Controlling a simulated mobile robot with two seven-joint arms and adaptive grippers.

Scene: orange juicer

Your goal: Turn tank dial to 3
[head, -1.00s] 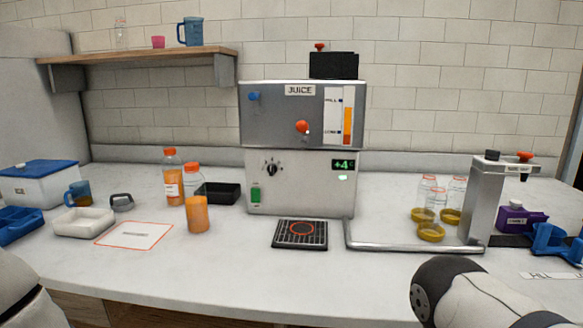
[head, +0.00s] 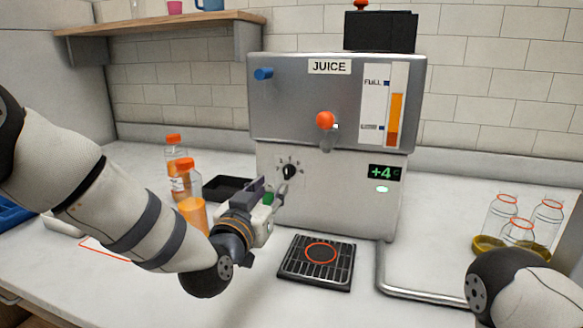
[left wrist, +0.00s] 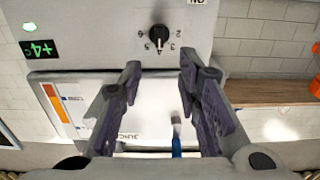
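The tank dial (head: 289,171) is a black round knob with a light pointer on the white lower front of the juicer (head: 330,205). In the left wrist view, which is upside down, the dial (left wrist: 159,33) shows whole with small digits around it. Its pointer aims down in that picture, apparently near the 4. My left gripper (head: 277,190) is in front of the juicer, just below and beside the dial. Its fingers (left wrist: 160,68) are spread with nothing between them and are apart from the knob. My right gripper is out of view; only my right arm shows.
A drip tray (head: 318,262) sits below the machine. An orange lever (head: 325,120) and blue knob (head: 264,73) stick out above the dial. Orange bottles (head: 187,180) and a black tray (head: 228,188) stand left, behind my left arm. Glass jars (head: 518,232) stand right.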

